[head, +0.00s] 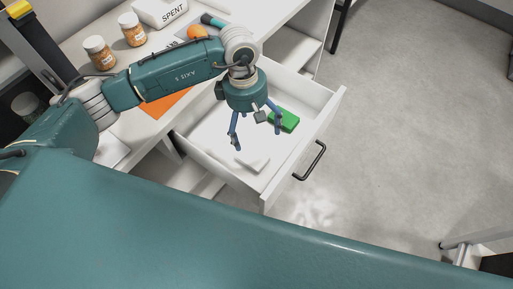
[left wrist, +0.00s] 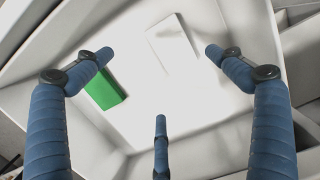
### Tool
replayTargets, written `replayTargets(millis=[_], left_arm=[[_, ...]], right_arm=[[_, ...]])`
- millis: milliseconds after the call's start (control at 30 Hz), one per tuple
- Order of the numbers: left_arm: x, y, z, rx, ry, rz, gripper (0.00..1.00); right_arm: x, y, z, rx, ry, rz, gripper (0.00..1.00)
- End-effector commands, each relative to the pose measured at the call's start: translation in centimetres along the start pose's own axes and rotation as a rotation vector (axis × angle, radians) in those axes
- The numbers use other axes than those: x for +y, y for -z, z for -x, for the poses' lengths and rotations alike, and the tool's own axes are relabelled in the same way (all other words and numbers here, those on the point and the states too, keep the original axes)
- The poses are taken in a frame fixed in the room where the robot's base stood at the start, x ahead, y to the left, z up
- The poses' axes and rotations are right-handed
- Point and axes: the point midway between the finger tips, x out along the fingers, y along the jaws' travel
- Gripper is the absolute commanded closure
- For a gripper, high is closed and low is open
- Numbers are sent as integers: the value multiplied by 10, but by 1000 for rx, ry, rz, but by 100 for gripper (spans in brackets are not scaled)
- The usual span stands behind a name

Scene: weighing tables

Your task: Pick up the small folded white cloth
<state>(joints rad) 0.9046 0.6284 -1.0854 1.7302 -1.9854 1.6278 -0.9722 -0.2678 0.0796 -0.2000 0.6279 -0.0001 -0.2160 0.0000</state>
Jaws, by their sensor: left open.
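The small folded white cloth (head: 252,162) lies flat on the floor of the open white drawer (head: 318,112), near its front side. It also shows as a pale rectangle in the left wrist view (left wrist: 173,45), toward the top. My left gripper (head: 256,133) is open and empty above the drawer, with its blue fingers spread. In the left wrist view the fingers (left wrist: 160,75) surround bare drawer floor, and the cloth lies toward the far side of them, not touched. My right gripper is not in view.
A green block (head: 284,119) lies in the drawer beside the cloth. On the tabletop stand two jars with orange contents (head: 133,30), a white box marked SPENT (head: 160,12), an orange round thing (head: 197,32) and an orange sheet (head: 166,104). A black handle (head: 311,161) sticks out from the drawer front.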

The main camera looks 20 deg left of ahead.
Motion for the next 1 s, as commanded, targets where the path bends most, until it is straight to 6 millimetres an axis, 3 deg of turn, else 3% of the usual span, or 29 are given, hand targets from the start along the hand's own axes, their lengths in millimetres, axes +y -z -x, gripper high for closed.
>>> replayTargets(millis=[133,300,400,533,767,1000], left_arm=[[-2,-1,-21,0,8,-1,6],[-2,-1,-44,-1,4,-1,6],[-2,-1,-51,-1,4,-1,6],[-3,1,-62,-2,5,0,6],[-4,4,-96,-3,5,1,6],[-3,4,-104,-2,1,-2,6]], right_arm=[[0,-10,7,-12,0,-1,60],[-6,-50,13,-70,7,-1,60],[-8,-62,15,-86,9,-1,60],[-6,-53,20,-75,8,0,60],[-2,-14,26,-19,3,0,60],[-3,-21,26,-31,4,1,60]])
